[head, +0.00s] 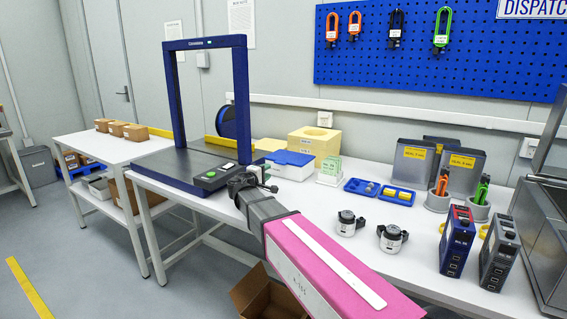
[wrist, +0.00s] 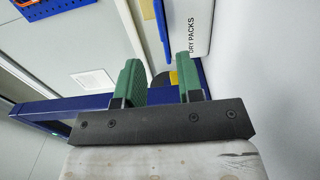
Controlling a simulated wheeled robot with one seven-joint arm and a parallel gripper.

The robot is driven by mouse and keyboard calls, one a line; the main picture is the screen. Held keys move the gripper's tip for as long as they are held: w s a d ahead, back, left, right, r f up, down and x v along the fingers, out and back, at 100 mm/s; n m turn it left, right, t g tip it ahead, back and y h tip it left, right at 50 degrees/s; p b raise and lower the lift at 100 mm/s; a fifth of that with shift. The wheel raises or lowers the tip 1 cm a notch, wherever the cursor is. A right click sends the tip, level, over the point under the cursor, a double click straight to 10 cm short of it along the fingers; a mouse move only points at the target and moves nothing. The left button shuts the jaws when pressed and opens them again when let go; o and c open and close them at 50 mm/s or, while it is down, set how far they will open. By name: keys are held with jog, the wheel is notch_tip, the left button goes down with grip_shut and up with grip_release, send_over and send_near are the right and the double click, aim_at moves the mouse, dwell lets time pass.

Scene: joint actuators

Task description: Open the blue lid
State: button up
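A white box (head: 290,173) with a flat blue lid (head: 291,157) stands on the table, just right of the blue frame. The lid lies down on the box and looks closed. My gripper (head: 262,179) is in front of the box, a little to its left, apart from it as far as I can tell. In the wrist view its two green fingers (wrist: 159,68) are spread, with nothing held between them.
A tall blue frame (head: 243,100) with a control panel (head: 210,175) stands left of my gripper. A yellow box (head: 314,143) is behind the white box. A small card stand (head: 330,170) and blue tray (head: 379,192) are to the right.

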aim_at(279, 163)
jog(key=x, duration=1)
jog(key=shift+w+d, duration=0.1)
jog(key=shift+w, duration=0.05)
grip_shut()
